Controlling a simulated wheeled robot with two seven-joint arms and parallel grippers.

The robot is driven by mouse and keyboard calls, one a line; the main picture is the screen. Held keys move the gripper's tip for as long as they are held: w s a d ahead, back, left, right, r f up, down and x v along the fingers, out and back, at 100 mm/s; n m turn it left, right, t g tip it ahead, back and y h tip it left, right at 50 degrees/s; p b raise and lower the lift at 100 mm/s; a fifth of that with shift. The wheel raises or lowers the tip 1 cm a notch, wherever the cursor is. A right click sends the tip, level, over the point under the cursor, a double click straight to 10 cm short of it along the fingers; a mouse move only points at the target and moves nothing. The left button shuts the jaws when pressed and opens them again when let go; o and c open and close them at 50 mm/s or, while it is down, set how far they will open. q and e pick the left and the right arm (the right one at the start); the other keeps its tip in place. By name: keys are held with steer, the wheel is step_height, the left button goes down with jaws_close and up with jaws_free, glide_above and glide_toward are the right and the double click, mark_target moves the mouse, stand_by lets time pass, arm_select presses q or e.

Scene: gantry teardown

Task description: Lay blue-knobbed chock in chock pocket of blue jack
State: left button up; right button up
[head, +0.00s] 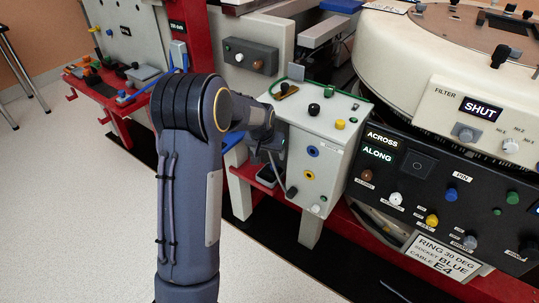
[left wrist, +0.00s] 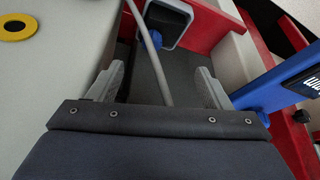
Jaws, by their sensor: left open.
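My left gripper (head: 272,153) is low beside the cream control box in the head view, above a red ledge. In the left wrist view its two fingers (left wrist: 160,82) stand wide apart. A thin grey rod or cable passes between them; I cannot tell that it is touched. A small blue knob (left wrist: 152,40) shows beyond the fingers, beside a dark, grey-rimmed holder (left wrist: 168,20). I cannot tell whether this knob belongs to the chock. A blue upright (left wrist: 285,88), possibly the blue jack, stands right of the fingers. It also shows in the head view (head: 234,158). My right gripper is out of view.
The cream control box (head: 318,140) with several knobs stands close to the gripper's right. A black panel (head: 425,185) reads ACROSS and ALONG. The round housing (head: 440,60) shows SHUT. A red bench (head: 115,110) with small parts lies at left. Floor is clear at lower left.

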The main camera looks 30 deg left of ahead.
arm_select(q)
steer(key=s+d+r+h, duration=0.1)
steer(key=s+d+r, duration=0.25)
steer(key=s, duration=0.25)
steer(key=s+d+r+t+h, duration=0.1)
steer(key=s+d+r+h, duration=0.1)
steer(key=s+r, duration=0.4)
steer(key=s+d+r+h, duration=0.1)
steer(key=s+d+r, duration=0.2)
steer(key=s, duration=0.4)
steer(key=s+d, duration=0.3)
steer(key=s, duration=0.4)
steer(key=s+d+m, duration=0.1)
steer(key=s+d, duration=0.3)
steer(key=s, duration=0.3)
steer(key=shift+s+d+f+h, duration=0.2)
steer(key=shift+s+f+h, duration=0.1)
steer(key=shift+f+h, duration=0.1)
